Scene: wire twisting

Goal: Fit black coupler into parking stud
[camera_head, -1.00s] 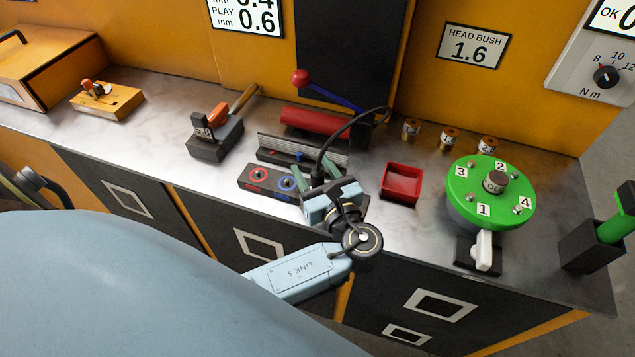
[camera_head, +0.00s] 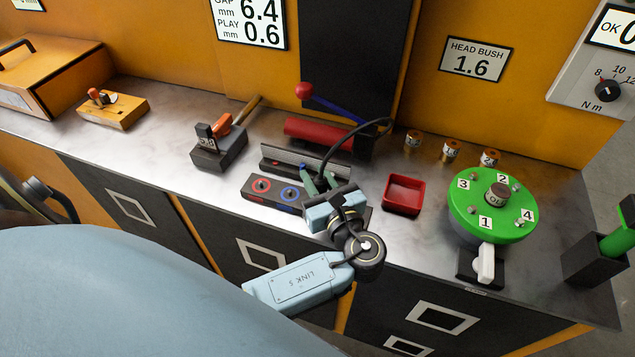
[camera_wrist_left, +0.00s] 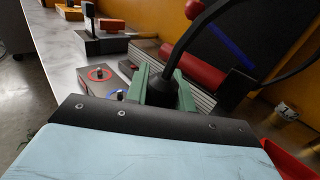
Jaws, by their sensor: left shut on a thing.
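My left gripper (camera_head: 316,183) is over the right end of the dark grey stud block (camera_head: 250,199). Its green fingers are shut on the black coupler (camera_wrist_left: 158,88), which has a thick black cable rising from it. The block carries a stud in a red ring (camera_head: 262,185) and one in a blue ring (camera_head: 290,194); I cannot tell which is the parking stud. The coupler's lower end is hidden. My right gripper is not in view.
A ribbed grey rail (camera_head: 285,160) and a red cylinder (camera_head: 318,131) lie behind the block. A red tray (camera_head: 403,193) stands to the right, then a green numbered turntable (camera_head: 492,212).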

